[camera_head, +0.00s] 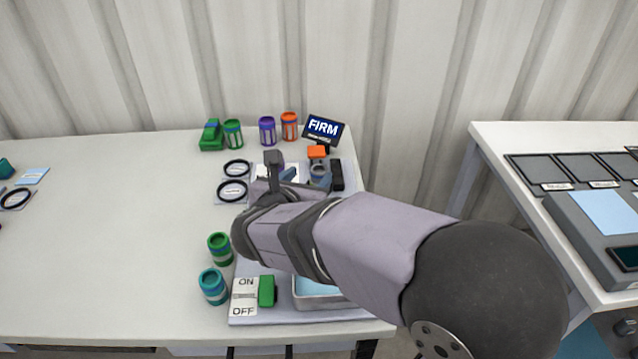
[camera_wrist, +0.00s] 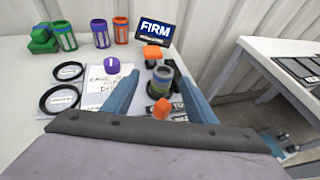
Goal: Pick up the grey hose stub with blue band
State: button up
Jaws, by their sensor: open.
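A grey hose stub (camera_wrist: 163,80), a short upright cylinder with a band that looks blue-green, stands in a dark round base. In the head view the stub (camera_head: 319,169) is partly hidden by a fingertip. My gripper (camera_wrist: 159,76) is open, its two blue-grey fingers spread left and right of the stub in the wrist view. I see no contact between fingers and stub. In the head view my gripper (camera_head: 306,178) reaches over the right side of the table, and its body hides much of the board.
A FIRM display (camera_head: 323,128) and an orange block (camera_head: 316,152) stand behind. Purple (camera_head: 267,130), orange (camera_head: 289,126) and green (camera_head: 233,133) cylinders stand at back left. Black rings (camera_head: 233,190) lie left. An orange knob (camera_wrist: 161,109) is close by. The left table is mostly clear.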

aim_at(318, 170)
jog(key=shift+d+x, duration=0.2)
jog(key=shift+x, duration=1.3)
jog(key=shift+d+x, duration=0.15)
jog(key=shift+x, duration=1.3)
jog(key=shift+w+d+f, duration=0.2)
jog(key=shift+w+f, duration=0.15)
jog(key=shift+w, duration=0.15)
jog(key=c, duration=1.2)
jog(key=shift+c, duration=0.2)
jog(key=shift+r, duration=0.1)
